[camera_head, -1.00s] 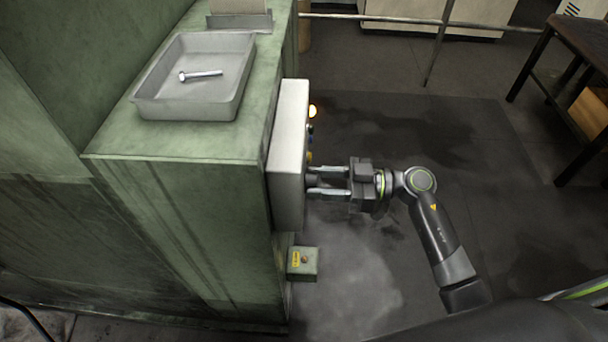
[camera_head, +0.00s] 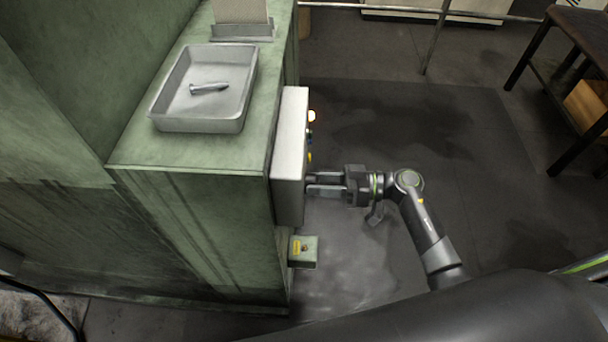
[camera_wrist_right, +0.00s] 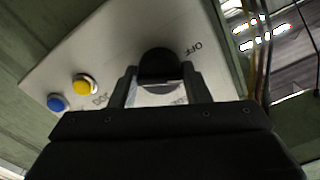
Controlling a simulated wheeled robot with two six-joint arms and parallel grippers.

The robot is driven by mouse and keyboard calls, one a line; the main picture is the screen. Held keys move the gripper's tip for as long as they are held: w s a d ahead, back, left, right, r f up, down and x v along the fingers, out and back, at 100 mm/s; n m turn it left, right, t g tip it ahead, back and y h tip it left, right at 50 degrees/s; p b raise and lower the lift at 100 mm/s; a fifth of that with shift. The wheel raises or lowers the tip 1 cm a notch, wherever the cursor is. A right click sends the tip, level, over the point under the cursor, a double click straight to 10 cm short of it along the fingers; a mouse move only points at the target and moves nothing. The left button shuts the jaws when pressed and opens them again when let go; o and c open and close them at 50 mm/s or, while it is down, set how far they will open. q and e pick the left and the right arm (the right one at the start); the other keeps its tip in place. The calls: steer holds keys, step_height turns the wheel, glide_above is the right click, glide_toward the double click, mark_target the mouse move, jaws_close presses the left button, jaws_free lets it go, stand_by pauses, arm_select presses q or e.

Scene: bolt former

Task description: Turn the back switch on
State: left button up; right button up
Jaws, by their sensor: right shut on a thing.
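The grey switch box (camera_head: 289,160) is mounted on the right side of the green machine. In the right wrist view its panel (camera_wrist_right: 120,55) carries a round black switch knob (camera_wrist_right: 158,64), with "OFF" lettering to its right. My right gripper (camera_head: 312,183) is shut on the black knob, with its fingers on both sides of it in the right wrist view (camera_wrist_right: 162,88). In the head view the knob is hidden by the fingers and box. My left gripper is not in view.
A yellow button (camera_wrist_right: 82,86) and a blue button (camera_wrist_right: 57,102) sit left of the knob. A metal tray (camera_head: 196,124) holding a bolt (camera_head: 209,88) stands on the machine. A small green box (camera_head: 305,256) juts out below.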

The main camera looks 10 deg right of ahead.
steer(key=m+p, duration=0.5)
steer(key=p, duration=0.3)
steer(key=shift+m, duration=0.4)
steer(key=o, duration=1.2)
steer(key=shift+d, duration=0.1)
steer(key=v, duration=0.8)
steer(key=shift+p, duration=0.35)
